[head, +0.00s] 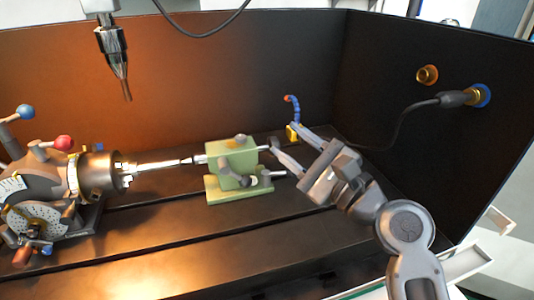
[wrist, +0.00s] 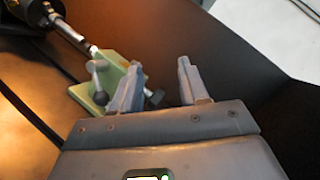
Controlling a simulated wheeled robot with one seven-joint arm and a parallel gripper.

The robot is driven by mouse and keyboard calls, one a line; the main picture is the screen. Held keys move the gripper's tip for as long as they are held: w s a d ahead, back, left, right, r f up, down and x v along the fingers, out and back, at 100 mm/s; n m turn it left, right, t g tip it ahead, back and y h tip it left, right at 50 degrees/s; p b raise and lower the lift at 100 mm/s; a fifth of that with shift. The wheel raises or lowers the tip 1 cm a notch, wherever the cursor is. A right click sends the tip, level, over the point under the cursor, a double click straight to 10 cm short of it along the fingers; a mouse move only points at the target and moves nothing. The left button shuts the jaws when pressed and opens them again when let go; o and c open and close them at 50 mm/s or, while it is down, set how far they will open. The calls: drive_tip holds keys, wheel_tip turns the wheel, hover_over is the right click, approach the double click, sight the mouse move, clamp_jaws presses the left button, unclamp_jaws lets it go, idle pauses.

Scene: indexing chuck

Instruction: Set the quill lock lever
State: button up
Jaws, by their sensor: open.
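The green tailstock (head: 238,158) stands mid-bench in the head view, its quill meeting the workpiece on its left. A grey lever with a rounded end (head: 228,168) sticks out of its front face, and it also shows in the wrist view (wrist: 97,76). I cannot tell for sure that this is the quill lock lever. My gripper (head: 288,148) is open and empty, to the right of the tailstock and apart from the grey lever.
The indexing chuck (head: 98,175) with ball-ended handles stands at the left. A spindle nozzle (head: 113,55) hangs above. A blue hose on a yellow block (head: 293,132) stands behind my gripper. A cable (head: 400,118) runs from the dark right wall. The front of the slotted bench is clear.

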drive_tip(key=shift+s+d+r, duration=0.25)
drive_tip(key=shift+d+r, duration=0.2)
drive_tip(key=shift+d, duration=0.35)
